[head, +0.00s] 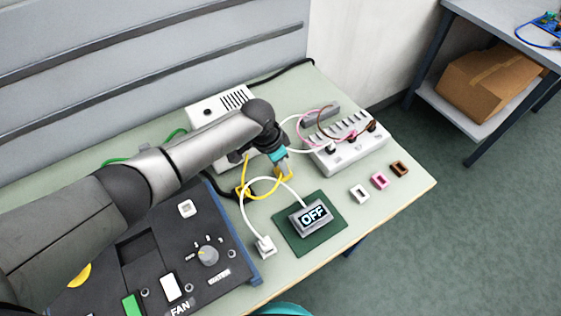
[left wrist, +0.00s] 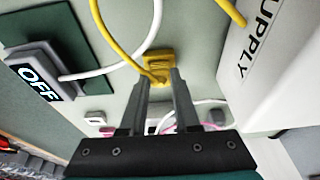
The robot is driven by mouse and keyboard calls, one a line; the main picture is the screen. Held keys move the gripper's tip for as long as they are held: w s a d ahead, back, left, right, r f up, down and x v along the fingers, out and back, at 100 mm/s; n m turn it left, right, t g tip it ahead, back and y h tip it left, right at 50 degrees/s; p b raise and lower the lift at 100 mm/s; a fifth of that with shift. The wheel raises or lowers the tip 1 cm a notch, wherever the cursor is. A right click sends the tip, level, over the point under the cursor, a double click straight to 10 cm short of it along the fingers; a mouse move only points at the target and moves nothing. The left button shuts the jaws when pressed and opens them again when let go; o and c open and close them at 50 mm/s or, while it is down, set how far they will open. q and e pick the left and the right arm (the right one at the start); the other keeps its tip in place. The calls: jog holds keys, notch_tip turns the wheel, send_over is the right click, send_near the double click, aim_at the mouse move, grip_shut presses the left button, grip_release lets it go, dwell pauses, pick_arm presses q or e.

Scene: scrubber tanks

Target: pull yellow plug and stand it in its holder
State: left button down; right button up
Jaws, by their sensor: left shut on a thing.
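My left gripper (head: 282,168) reaches down over the table between the white box and the green mat. It is shut on the yellow plug (left wrist: 158,80), which sits between the fingertips (left wrist: 160,85) in the left wrist view. A yellow square piece (left wrist: 159,58) shows just beyond the fingertips; whether the plug touches it or is above it, I cannot tell. The yellow cable (head: 262,198) loops from the plug towards the panel and back up behind my arm. My right gripper is out of view.
White (head: 359,193), pink (head: 380,181) and brown (head: 399,168) holders stand near the table's right edge. Behind them is a white power strip (head: 348,152). The OFF display (head: 312,215) sits on a green mat (head: 287,232). A white cable (head: 246,215) loops close to the gripper.

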pick_arm(q)
jog(key=c, duration=0.6)
grip_release()
jog(key=shift+o, duration=0.5)
jog(key=o, duration=0.4)
notch_tip(320, 180, up, 8)
jog(key=p, duration=0.8)
jog(key=shift+r+p, duration=0.25)
jog(key=shift+p, duration=0.15)
